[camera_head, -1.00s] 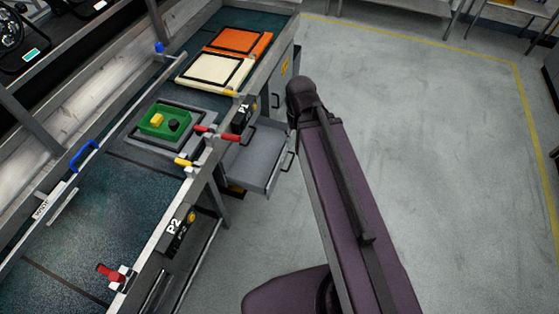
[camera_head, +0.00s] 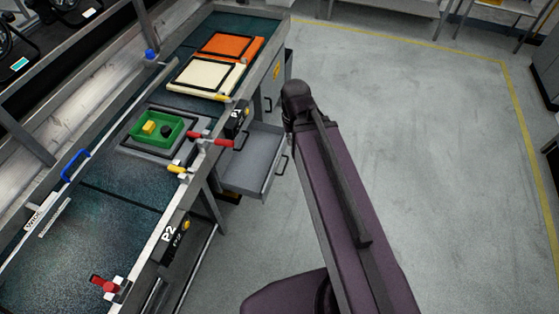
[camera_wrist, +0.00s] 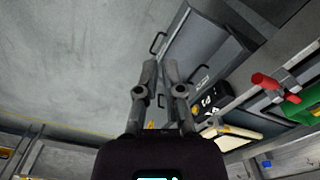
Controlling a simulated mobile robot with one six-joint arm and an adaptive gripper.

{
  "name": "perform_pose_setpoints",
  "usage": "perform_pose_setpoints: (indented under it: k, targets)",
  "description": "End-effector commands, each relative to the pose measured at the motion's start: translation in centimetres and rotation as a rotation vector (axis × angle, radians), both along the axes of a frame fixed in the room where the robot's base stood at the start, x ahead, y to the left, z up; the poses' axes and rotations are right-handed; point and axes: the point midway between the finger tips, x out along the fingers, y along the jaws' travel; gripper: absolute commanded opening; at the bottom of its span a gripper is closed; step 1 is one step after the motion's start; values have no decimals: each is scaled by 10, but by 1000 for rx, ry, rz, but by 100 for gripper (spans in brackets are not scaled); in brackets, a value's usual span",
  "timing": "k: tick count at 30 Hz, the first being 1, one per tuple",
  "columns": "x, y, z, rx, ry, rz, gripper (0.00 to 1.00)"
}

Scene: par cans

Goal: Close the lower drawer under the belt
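The lower drawer (camera_head: 248,160) is grey and stands open under the belt (camera_head: 108,176), sticking out to the right with its dark handle (camera_head: 283,165) on the front. In the wrist view the grey drawer (camera_wrist: 200,45) is beyond my fingers, up and to the right. My gripper (camera_wrist: 161,70) points toward the drawer area, with its fingers drawn close together and nothing seen between them. I see no contact with the drawer. In the head view my arm is to the right of the drawer and hides the gripper.
A green tray (camera_head: 139,136) with a yellow and a black piece sits on the belt above the drawer. Cream (camera_head: 207,75) and orange (camera_head: 229,47) panels lie farther back. Red and yellow levers jut from the belt edge. The floor (camera_head: 420,120) to the right is clear.

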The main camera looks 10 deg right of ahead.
Motion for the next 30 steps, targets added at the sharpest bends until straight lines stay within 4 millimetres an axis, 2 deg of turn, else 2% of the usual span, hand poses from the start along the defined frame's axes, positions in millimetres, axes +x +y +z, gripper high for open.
perform_pose_setpoints:
  k: [8,30]
  targets:
    - [23,-5,-38,29,-7,-159,0]
    - [113,-34,-170,174,13,-911,0]
